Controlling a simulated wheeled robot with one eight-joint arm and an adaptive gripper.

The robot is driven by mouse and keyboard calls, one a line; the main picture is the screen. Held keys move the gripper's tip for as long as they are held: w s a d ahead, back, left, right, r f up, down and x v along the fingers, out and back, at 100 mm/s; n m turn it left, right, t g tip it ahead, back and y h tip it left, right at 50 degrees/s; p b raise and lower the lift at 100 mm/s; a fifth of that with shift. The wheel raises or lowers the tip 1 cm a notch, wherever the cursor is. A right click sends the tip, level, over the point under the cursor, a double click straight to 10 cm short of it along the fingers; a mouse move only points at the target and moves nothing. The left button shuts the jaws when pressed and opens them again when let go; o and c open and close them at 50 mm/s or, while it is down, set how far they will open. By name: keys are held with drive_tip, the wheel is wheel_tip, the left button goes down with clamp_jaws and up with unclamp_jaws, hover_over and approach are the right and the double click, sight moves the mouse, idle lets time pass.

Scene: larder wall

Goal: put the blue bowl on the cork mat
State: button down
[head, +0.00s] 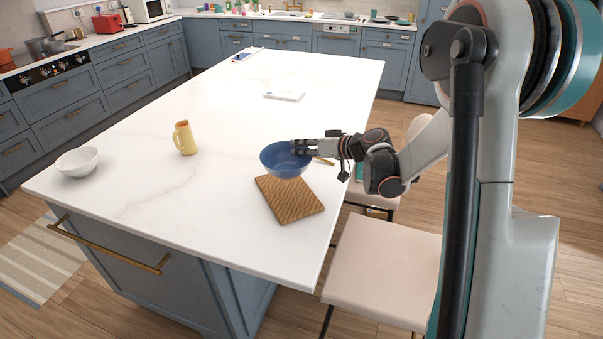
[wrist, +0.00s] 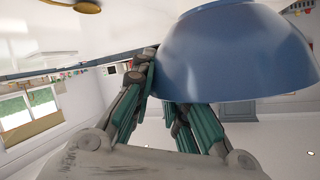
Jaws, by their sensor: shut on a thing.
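The blue bowl (head: 283,161) is at the right part of the white island top in the head view. My gripper (head: 302,148) is shut on its right rim. In the wrist view the bowl (wrist: 232,55) fills the upper right, with the gripper's fingers (wrist: 165,105) at its left edge. The cork mat (head: 290,203) is brown and lies flat on the island, just below the bowl in the picture. The bowl overlaps the mat's far edge in the picture. It looks raised above the top, though its exact height is hard to tell.
A flat white object (head: 284,96) lies farther back. A pale-seated stool (head: 380,270) stands beside the island's right edge. The island's middle is mostly clear.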

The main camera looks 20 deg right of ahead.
drive_tip(key=shift+f+b, duration=0.95)
drive_tip(key=shift+f, duration=2.55)
drive_tip(key=shift+f, duration=0.2)
drive_tip(key=c, duration=1.6)
unclamp_jaws()
drive_tip(key=shift+r, duration=0.1)
drive_tip(key=shift+o, duration=0.2)
drive_tip(key=shift+r, duration=0.15)
drive_tip(key=shift+s+d+r, duration=0.15)
drive_tip(key=shift+s+d, duration=0.05)
drive_tip(key=shift+s, duration=0.05)
drive_tip(key=p+v, duration=0.2)
drive_tip(key=v, duration=0.9)
drive_tip(key=shift+s+p, duration=0.2)
drive_tip(key=shift+p, duration=0.2)
